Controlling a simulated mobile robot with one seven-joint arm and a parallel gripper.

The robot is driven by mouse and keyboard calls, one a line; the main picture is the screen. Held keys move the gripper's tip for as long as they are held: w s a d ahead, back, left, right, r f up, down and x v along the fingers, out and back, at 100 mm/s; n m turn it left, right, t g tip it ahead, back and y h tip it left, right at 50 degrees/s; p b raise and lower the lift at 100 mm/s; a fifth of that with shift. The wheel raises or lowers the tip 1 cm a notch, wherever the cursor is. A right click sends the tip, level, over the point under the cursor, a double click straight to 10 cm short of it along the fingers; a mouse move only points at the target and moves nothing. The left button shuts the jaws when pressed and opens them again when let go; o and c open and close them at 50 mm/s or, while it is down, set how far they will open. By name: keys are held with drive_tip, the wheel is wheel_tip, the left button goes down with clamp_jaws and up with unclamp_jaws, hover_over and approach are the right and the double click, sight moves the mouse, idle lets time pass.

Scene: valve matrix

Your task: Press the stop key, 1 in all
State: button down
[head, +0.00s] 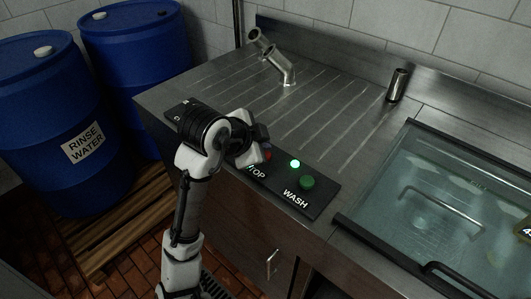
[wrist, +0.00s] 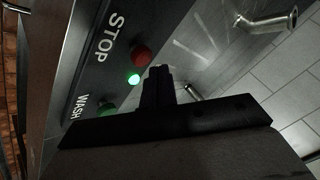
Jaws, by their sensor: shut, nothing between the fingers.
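The red stop key (wrist: 141,55) sits on a dark panel beside the white word STOP. In the head view only a bit of this red key (head: 267,154) shows, as my gripper (head: 262,143) hides the rest. In the wrist view my gripper's fingers (wrist: 158,72) are shut and empty, with their tips near the red key and below it in the picture. I cannot tell whether they touch it, but a small gap seems to show.
A green light (head: 295,163) glows on the panel, near the green WASH key (head: 307,183). A bent metal spout (head: 283,67) and a short pipe (head: 398,85) stand on the steel drainboard. A water-filled sink (head: 440,200) lies right; blue barrels (head: 60,120) stand left.

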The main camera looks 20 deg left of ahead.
drive_tip(key=shift+f, duration=0.1)
drive_tip(key=shift+f+b, duration=0.35)
drive_tip(key=shift+b, duration=0.15)
drive_tip(key=shift+f+b, duration=0.5)
idle(0.5)
idle(0.3)
drive_tip(key=shift+r+p, duration=0.7)
drive_tip(key=shift+r, duration=0.25)
wheel_tip(320, 180, up, 5)
drive_tip(key=p, duration=0.4)
idle(0.6)
